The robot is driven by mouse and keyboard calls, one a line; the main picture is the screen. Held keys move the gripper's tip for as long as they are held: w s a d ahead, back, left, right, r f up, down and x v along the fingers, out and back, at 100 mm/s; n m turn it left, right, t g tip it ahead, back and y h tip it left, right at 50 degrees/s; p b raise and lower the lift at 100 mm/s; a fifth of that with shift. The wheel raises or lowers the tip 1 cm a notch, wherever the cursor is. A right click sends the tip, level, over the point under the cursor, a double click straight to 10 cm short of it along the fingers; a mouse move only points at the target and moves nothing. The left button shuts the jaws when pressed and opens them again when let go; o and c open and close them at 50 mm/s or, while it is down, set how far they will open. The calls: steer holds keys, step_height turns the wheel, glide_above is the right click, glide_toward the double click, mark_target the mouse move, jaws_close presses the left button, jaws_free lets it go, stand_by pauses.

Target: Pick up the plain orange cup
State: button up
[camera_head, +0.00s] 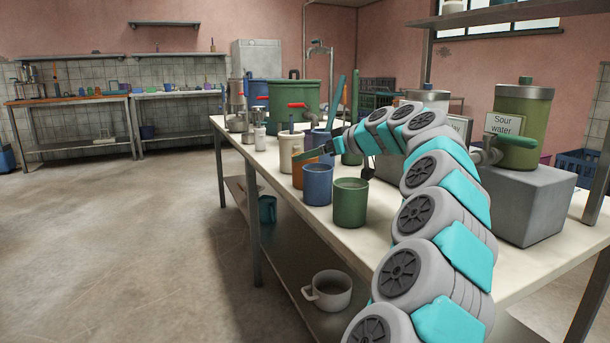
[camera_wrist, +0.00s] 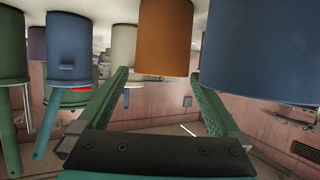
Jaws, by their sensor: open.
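The plain orange cup (camera_head: 299,177) stands on the long table in the head view, partly hidden by my gripper and a blue cup (camera_head: 318,186). My gripper (camera_head: 308,153) is at the cups' rim height, its green fingers spread. In the wrist view, which is upside down, the orange cup (camera_wrist: 165,38) is centred just beyond the open fingertips of my gripper (camera_wrist: 158,80). Nothing is seen between the fingers. The blue cup (camera_wrist: 258,50) is close on the right there. A cream cup (camera_wrist: 124,42) is behind on the left.
A green cup (camera_head: 350,203) stands in front, right of the blue cup. Tall handled vessels stand close behind the cups. A sour water dispenser (camera_head: 524,115) on a grey block is at the right. A white mug (camera_head: 331,291) is on the lower shelf. The floor at left is clear.

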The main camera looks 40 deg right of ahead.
steer(key=x, duration=0.3)
steer(key=shift+w+a, duration=0.1)
steer(key=shift+w, duration=0.1)
steer(key=shift+f, duration=0.1)
steer(key=c, duration=1.3)
steer(key=shift+c, duration=0.2)
